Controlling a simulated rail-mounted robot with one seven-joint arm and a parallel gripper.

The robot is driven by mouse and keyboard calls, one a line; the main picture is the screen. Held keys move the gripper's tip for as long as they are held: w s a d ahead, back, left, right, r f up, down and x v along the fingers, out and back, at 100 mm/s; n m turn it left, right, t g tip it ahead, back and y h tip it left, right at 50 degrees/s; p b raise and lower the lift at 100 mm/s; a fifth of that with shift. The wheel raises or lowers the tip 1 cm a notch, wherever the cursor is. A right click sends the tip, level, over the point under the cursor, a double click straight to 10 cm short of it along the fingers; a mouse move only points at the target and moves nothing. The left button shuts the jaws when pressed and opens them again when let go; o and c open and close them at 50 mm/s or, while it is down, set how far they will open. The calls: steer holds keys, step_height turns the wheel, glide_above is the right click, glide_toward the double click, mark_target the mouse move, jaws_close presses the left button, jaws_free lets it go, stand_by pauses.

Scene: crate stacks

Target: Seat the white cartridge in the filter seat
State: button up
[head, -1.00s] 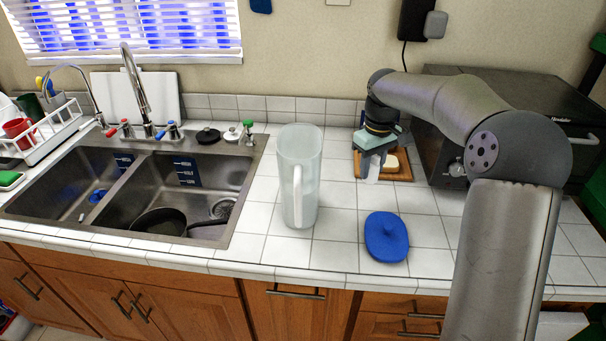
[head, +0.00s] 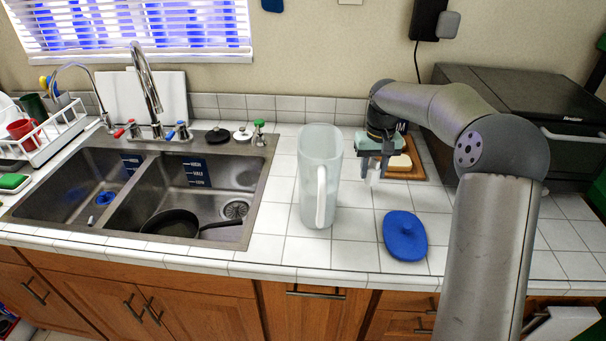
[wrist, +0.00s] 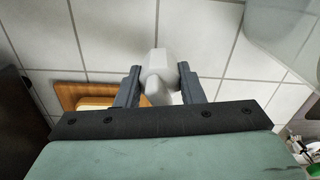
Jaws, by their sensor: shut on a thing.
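My gripper (head: 373,174) is shut on the white cartridge, which shows between the two fingers in the wrist view (wrist: 159,72). In the head view, only a small pale part of the cartridge shows below the fingers. They are over the counter, to the right of the clear pitcher (head: 320,175) and apart from it. The pitcher stands upright with its handle toward me. The pitcher's side also shows at the top right of the wrist view (wrist: 285,30). The blue lid (head: 405,236) lies on the tiles in front of the gripper. I cannot make out the filter seat.
A wooden board (head: 414,165) with a pale block on it lies behind the gripper. A dark oven (head: 520,110) stands at the right. The double sink (head: 185,190) is left of the pitcher. Tiles between pitcher and lid are clear.

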steer(key=s+a+r+n+p, duration=0.3)
steer(key=a+r+n, duration=0.1)
steer(key=r+n, duration=0.6)
steer(key=s+a+r+n+p, duration=0.2)
steer(key=a+r+n+p, duration=0.1)
steer(key=r+n, duration=0.65)
steer(key=s+a+n, duration=0.3)
steer(key=a+n, duration=0.3)
steer(key=a, duration=0.1)
steer(key=shift+n, duration=0.55)
steer(key=f, duration=0.3)
steer(key=f+p, duration=0.1)
steer(key=f, duration=0.2)
steer(key=shift+s+a+f, duration=0.15)
steer(key=shift+s+a, duration=0.05)
steer(key=shift+f+p, duration=0.3)
steer(key=shift+f, duration=1.9)
steer(key=shift+f, duration=0.2)
steer(key=o, duration=1)
